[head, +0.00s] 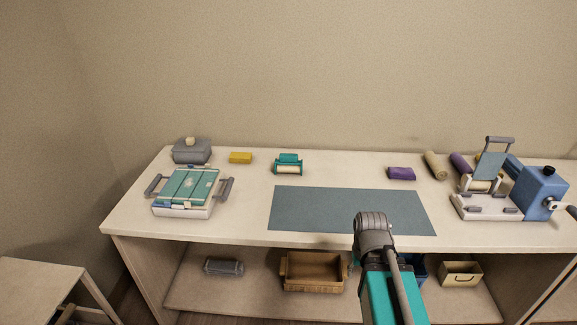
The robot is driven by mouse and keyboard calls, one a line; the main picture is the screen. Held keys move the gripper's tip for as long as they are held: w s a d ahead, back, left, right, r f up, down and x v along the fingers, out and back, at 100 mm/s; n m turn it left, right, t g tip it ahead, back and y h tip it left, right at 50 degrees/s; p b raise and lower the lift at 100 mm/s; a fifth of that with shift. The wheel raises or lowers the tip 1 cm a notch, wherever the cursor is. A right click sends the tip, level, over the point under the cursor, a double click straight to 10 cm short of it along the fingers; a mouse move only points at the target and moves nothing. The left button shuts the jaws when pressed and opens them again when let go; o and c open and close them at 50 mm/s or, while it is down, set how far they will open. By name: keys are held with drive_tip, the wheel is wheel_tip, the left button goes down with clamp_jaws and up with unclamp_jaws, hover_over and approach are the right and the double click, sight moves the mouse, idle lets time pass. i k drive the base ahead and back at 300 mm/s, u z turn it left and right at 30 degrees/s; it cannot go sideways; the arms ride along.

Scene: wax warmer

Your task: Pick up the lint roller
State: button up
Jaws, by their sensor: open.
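No object is plainly a lint roller from this distance. The closest match is a small teal holder with a cream roller (288,168), standing at the back of the table, left of its middle. A taller frame with a grey top handle and a cream roller low down (480,185) stands at the right on a white base; I cannot tell if it is a separate tool. My teal and grey arm rises from the bottom, right of centre, in front of the table. My gripper's fingers do not show.
The table (240,225) holds a blue-grey mat (345,210), a teal-topped press (186,190), a grey lidded box (192,151), yellow (240,158) and purple (401,173) blocks, rolls (435,165) and a blue cranked machine (538,192). A brown crate (312,272) sits on the lower shelf.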

sight(287, 163)
drive_tip(key=z, duration=0.05)
drive_tip(key=i, duration=0.9)
drive_tip(key=u, duration=0.1)
